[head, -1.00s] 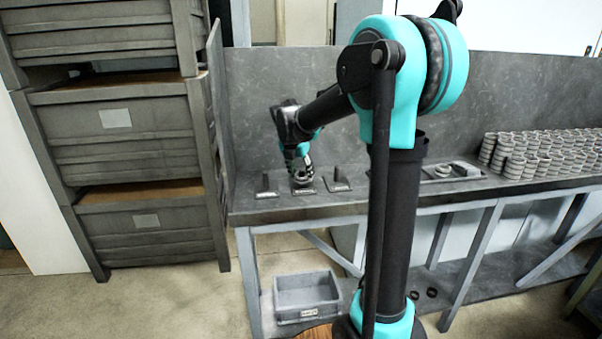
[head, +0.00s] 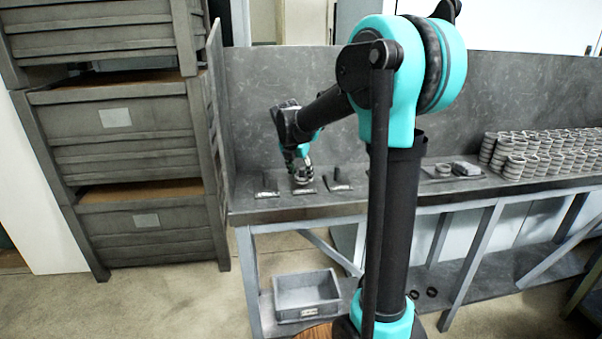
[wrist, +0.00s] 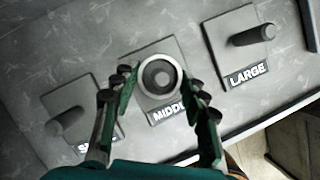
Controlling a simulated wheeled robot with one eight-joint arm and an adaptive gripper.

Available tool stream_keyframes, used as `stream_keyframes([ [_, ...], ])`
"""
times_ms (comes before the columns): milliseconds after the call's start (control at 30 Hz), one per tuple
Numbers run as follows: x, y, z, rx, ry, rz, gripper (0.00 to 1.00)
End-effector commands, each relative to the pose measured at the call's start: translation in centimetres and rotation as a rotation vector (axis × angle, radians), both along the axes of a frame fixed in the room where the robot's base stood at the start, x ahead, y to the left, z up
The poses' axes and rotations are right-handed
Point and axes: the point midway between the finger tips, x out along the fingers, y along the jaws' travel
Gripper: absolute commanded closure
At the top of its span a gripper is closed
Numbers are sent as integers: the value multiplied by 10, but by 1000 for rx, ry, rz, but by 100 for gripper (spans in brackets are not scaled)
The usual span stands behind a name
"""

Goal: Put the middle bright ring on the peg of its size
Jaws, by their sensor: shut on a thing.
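The bright ring (wrist: 147,66) is seen from above in the wrist view, over the plate marked MIDDLE (wrist: 172,112). The round top of the middle peg (wrist: 161,74) shows inside its hole, so the ring looks lined up around the peg. How far down it sits cannot be told. My gripper (wrist: 160,86) is shut on the ring, one finger on each side. In the head view my gripper (head: 302,174) points down at the middle plate on the bench, and the ring is mostly hidden there.
The SMALL peg (wrist: 68,121) stands to the left and the LARGE peg (wrist: 252,36) to the right, both bare. A tray (head: 440,174) with a ring and a dark object lies farther right. Many stacked rings (head: 545,152) fill the bench's right end. A grey bin (head: 306,297) sits below.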

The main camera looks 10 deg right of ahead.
Motion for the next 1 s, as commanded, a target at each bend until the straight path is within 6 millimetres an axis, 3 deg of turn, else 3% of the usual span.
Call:
stream_keyframes([
  [367,0,0,-7,0,0,0,88],
  [400,0,0,-8,0,0,0,55],
  [467,0,0,-7,0,0,0,47],
  [767,0,0,-7,0,0,0,47],
  [1000,-5,4,7,0,0,0,47],
])
